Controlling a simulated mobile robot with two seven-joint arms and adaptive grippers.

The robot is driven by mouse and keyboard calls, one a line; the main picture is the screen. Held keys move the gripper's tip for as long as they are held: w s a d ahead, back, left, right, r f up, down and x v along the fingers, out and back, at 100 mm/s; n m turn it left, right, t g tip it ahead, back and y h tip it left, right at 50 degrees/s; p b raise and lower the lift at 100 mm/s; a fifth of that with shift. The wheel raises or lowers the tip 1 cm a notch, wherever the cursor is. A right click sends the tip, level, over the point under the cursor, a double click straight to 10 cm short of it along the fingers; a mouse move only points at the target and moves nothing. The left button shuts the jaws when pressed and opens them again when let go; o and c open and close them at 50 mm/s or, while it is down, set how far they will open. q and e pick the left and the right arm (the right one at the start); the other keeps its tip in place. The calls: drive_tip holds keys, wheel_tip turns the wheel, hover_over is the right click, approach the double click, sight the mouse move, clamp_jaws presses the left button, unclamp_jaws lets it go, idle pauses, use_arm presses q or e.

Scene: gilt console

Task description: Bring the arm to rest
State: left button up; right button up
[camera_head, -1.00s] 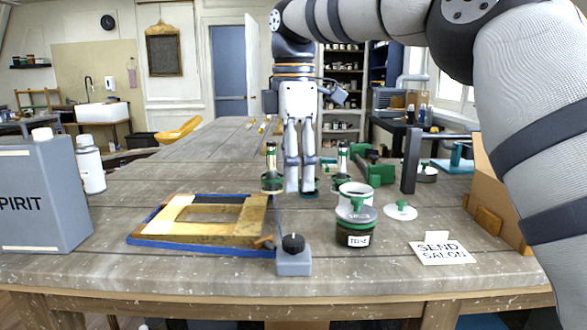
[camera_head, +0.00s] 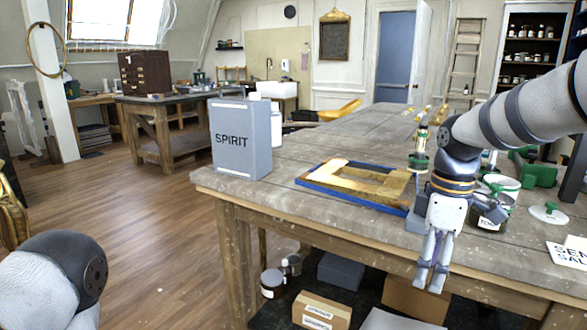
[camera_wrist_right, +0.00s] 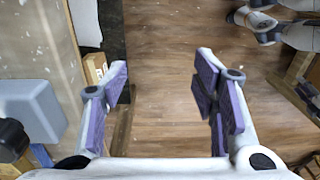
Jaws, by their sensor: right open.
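My right arm comes in from the right over the table (camera_head: 300,222). Its gripper (camera_head: 431,282) hangs down past the table's front edge, fingers pointing at the floor. In the right wrist view the gripper (camera_wrist_right: 162,78) is open, its purple pads well apart with nothing between them and wooden floor beyond. Only a rounded part of my left arm shows at the lower left of the head view; the left gripper is not in view.
The grey SPIRIT can (camera_head: 240,140) stands at the table's left corner. A gilt frame (camera_head: 345,176) lies on a blue-edged base near the right arm. Boxes (camera_head: 322,311) sit under the table. Floor on the left is clear.

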drive_tip(key=s+a+f+m, duration=0.2)
drive_tip(key=s+f, duration=0.4)
drive_tip(key=f, duration=0.5)
drive_tip(key=s+a+f+m, duration=0.25)
drive_tip(key=s+f, duration=0.35)
drive_tip(key=f, duration=0.5)
drive_tip(key=s+d+f+m, duration=0.1)
drive_tip(key=s+f+m, duration=0.1)
drive_tip(key=s, duration=0.6)
drive_tip(key=s+d+f+m, duration=0.1)
drive_tip(key=s+f+m, duration=0.1)
drive_tip(key=s, duration=0.7)
drive_tip(key=s+d+f+m+g, duration=0.1)
drive_tip(key=s+f+m, duration=0.2)
drive_tip(key=s, duration=0.6)
drive_tip(key=shift+m, duration=0.55)
drive_tip(key=shift+s+f, duration=0.1)
